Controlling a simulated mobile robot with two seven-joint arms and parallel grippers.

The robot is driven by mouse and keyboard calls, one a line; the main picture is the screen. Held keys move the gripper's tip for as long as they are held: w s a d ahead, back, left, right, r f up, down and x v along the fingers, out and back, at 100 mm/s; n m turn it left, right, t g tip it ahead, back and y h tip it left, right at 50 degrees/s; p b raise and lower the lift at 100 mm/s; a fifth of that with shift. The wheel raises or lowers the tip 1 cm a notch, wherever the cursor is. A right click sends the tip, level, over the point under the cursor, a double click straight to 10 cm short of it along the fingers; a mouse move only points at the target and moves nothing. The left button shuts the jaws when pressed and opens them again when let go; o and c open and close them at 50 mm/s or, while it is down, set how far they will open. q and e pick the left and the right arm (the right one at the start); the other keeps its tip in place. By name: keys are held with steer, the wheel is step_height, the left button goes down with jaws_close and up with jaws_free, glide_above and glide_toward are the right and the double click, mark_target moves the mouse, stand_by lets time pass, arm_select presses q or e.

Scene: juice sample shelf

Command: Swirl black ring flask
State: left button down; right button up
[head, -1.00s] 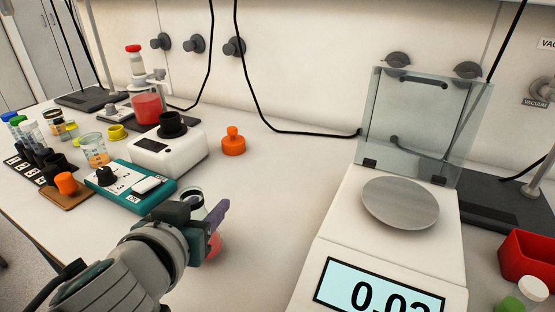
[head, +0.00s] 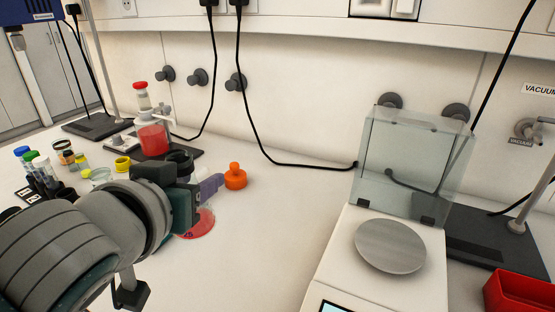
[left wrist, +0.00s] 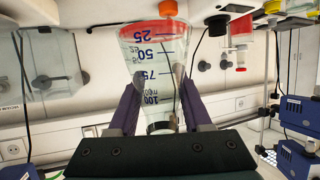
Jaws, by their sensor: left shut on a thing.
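My left gripper (head: 205,190) is shut on a clear conical flask holding red liquid (head: 198,226). In the left wrist view the flask (left wrist: 155,62) sits between the two fingers (left wrist: 158,108), with graduation marks on its wall and the red liquid at its wide base. A black ring (left wrist: 160,127) shows around its neck, close to the gripper. In the head view the gripper and wrist hide the flask's upper part. I cannot tell its exact height above the bench. My right gripper is not in view.
A red-filled vessel (head: 152,140) and tubes (head: 40,172) stand at left. Bench between flask and balance is clear.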

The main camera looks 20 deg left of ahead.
mark_target(184, 155)
arm_select(q)
steer(key=shift+r+p, duration=0.45)
steer(key=shift+r, duration=1.7)
step_height(184, 155, up, 5)
steer(key=p, duration=0.5)
steer(key=shift+r, duration=0.2)
